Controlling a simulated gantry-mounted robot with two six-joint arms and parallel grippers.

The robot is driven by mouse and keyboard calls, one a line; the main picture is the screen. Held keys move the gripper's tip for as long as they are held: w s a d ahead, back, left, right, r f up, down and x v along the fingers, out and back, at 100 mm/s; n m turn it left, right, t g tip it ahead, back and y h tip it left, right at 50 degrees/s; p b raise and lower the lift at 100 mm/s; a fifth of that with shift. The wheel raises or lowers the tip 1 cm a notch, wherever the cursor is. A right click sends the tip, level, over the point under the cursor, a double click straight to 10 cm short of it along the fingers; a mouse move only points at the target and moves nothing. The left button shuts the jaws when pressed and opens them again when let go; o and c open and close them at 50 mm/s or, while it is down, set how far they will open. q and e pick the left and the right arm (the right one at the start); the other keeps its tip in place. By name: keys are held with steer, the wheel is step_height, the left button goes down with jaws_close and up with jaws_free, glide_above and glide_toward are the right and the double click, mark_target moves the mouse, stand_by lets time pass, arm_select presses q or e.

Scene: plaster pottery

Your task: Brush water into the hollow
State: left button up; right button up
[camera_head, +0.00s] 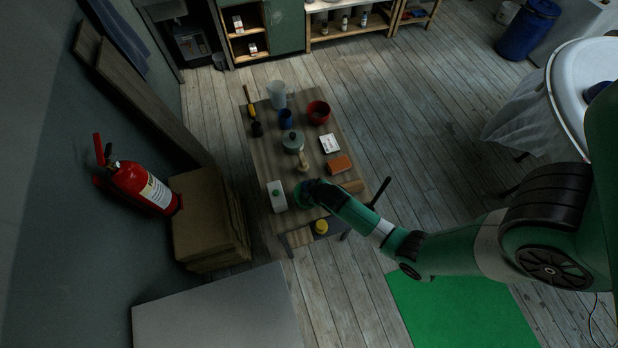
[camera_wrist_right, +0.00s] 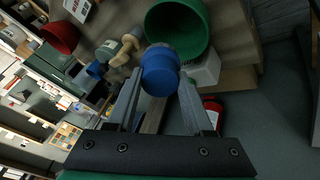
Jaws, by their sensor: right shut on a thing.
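My right gripper (camera_head: 311,190) is over the near part of the wooden table (camera_head: 262,150), its fingers hard to see in the head view. In the right wrist view my right gripper (camera_wrist_right: 157,80) is shut on a blue, round-ended thing (camera_wrist_right: 160,78) with a duller blue-grey part behind it. I cannot tell whether it is a brush. A green bowl (camera_wrist_right: 183,22) lies just beyond it. In the head view the green bowl (camera_head: 300,199) is mostly hidden by the gripper. A blue cup (camera_head: 286,119) stands farther back. My left gripper is not in view.
On the table stand a red bowl (camera_head: 318,112), a pale jug (camera_head: 278,94), a grey-green lidded pot (camera_head: 293,143), a white card (camera_head: 330,144), an orange-brown block (camera_head: 339,165) and a white box (camera_head: 277,196). Cardboard boxes (camera_head: 207,220) stand left of the table.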

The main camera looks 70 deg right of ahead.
step_height(320, 180, down, 10)
steer(key=b, duration=0.8)
steer(key=shift+f+b, duration=0.25)
steer(key=shift+b, duration=0.2)
steer(key=shift+s+a+f, duration=0.15)
steer(key=shift+s+f, duration=0.05)
steer(key=shift+f, duration=0.1)
steer(key=shift+s+f, duration=0.1)
steer(key=shift+f, duration=0.1)
stand_by(0.5)
steer(key=shift+r, duration=0.1)
jaws_close()
steer(key=shift+w+d+r, duration=0.2)
steer(key=shift+w+r, duration=0.05)
steer(key=shift+r, duration=0.05)
step_height(320, 180, up, 11)
steer(key=p, duration=1.1)
steer(key=shift+w+r, duration=0.1)
steer(key=shift+r, duration=0.05)
